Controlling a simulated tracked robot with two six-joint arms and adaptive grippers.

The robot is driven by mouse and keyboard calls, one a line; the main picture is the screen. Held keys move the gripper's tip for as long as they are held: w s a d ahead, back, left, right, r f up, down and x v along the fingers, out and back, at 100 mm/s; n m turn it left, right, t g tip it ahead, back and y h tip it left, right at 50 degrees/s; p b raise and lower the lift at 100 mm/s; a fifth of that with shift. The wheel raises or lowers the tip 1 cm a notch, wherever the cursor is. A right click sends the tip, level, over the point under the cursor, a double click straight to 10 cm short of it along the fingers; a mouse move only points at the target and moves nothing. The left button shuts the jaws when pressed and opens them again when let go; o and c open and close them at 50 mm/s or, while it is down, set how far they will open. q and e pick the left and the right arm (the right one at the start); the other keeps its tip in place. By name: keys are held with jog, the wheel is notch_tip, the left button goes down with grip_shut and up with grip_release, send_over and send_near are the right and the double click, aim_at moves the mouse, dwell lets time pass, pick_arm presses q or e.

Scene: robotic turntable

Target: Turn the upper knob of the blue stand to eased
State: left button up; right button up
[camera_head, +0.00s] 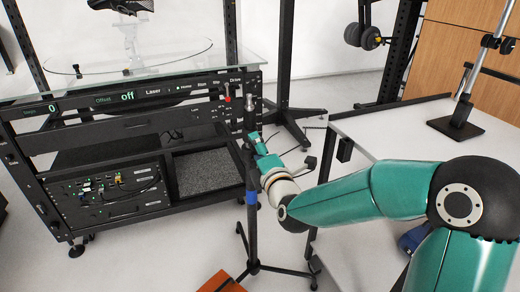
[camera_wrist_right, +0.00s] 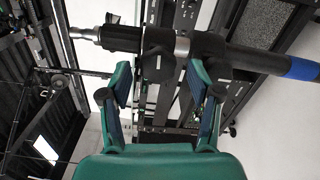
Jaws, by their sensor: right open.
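The blue stand (camera_head: 251,215) is a slim black upright pole with a blue band, a silver tip and spread legs on the floor. In the right wrist view the stand (camera_wrist_right: 250,58) lies across the top of the picture. Its upper knob (camera_wrist_right: 158,65) is a dark piece on the collar, beside a silver ring. My right gripper (camera_head: 258,145) is at the pole's upper part, above the blue band. In the wrist view the right gripper (camera_wrist_right: 160,88) is open, with the knob between its fingertips; I cannot tell whether they touch it. My left gripper is out of view.
A black turntable rig (camera_head: 130,125) with a glass top stands close on the left. A white table (camera_head: 380,135) is on the right, under my right arm. An orange-brown box (camera_head: 222,283) lies on the floor near the stand's legs.

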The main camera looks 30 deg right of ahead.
jog(key=v, duration=0.7)
jog(key=shift+f, duration=0.1)
